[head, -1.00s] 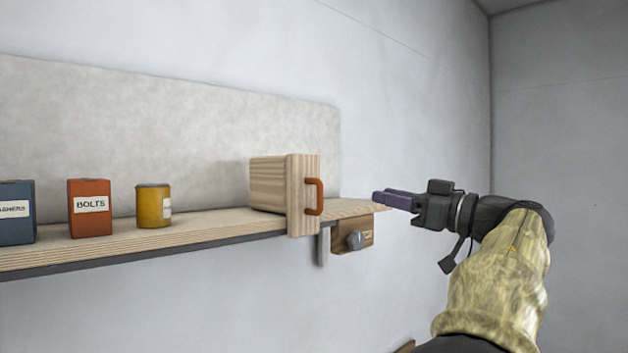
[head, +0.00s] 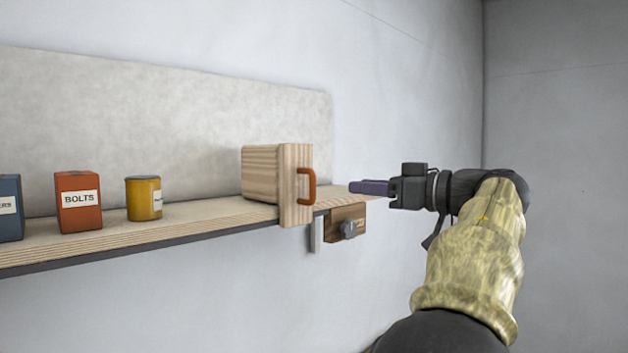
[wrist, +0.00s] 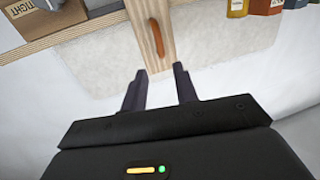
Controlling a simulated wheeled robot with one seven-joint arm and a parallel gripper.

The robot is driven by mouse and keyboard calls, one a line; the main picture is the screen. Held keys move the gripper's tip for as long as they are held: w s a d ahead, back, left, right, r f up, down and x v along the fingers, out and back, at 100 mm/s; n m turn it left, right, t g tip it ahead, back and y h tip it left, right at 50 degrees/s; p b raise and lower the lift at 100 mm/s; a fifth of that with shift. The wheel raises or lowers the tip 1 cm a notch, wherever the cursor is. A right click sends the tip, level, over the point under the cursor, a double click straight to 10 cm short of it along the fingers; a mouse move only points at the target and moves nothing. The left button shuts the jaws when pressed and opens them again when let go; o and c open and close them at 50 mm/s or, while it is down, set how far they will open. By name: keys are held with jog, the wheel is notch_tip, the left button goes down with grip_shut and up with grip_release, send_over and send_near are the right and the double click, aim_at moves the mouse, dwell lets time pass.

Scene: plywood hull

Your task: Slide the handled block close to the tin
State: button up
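The handled block (head: 272,174) is pale wood with a tall front plate and an orange handle (head: 307,186). It stands at the shelf's right part, its plate overhanging the front edge. In the wrist view the handle (wrist: 157,38) is ahead of the fingers, near their gap. The yellow tin (head: 143,200) stands on the shelf to the left, apart from the block; it also shows in the wrist view (wrist: 238,8) at the top. My gripper (head: 352,187) is right of the handle, not touching it. Its dark fingers are apart with nothing between them (wrist: 160,71).
A red BOLTS box (head: 80,205) and a blue box (head: 10,208) stand left of the tin on the wooden shelf (head: 200,219). A brown box with a grey knob (head: 345,225) is mounted below the shelf. The shelf between tin and block is clear.

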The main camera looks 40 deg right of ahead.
aim_at(312, 178)
jog(key=p+x, duration=0.3)
jog(key=x, duration=0.9)
jog(key=shift+w, duration=0.2)
grip_shut()
